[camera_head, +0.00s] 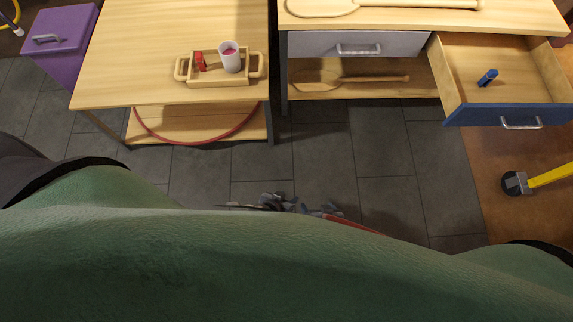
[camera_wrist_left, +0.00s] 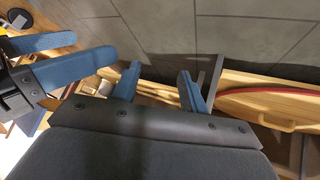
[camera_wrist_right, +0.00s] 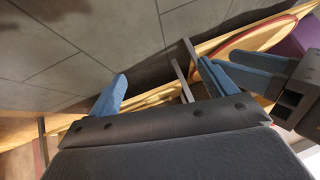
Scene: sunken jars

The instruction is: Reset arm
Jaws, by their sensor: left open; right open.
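My left gripper (camera_wrist_left: 159,70) is open in the left wrist view, with nothing between its blue fingers. My right gripper (camera_wrist_right: 162,70) is open and empty in the right wrist view. Each wrist view also shows the other gripper's blue fingers close beside it. In the head view, only small grey parts show above the green surface of my own body, so most of both grippers is hidden there. Both are over the floor, apart from the furniture. A white cup (camera_head: 230,57) with pink contents and a red object (camera_head: 200,62) sit in a wooden tray (camera_head: 218,81).
The tray stands on the left wooden table (camera_head: 130,60). A purple bin (camera_head: 62,42) is beside it. At right, a blue-fronted drawer (camera_head: 485,114) is pulled out, holding a blue object (camera_head: 488,78). A yellow-handled tool (camera_head: 518,183) lies right. Grey floor (camera_head: 380,150) between is clear.

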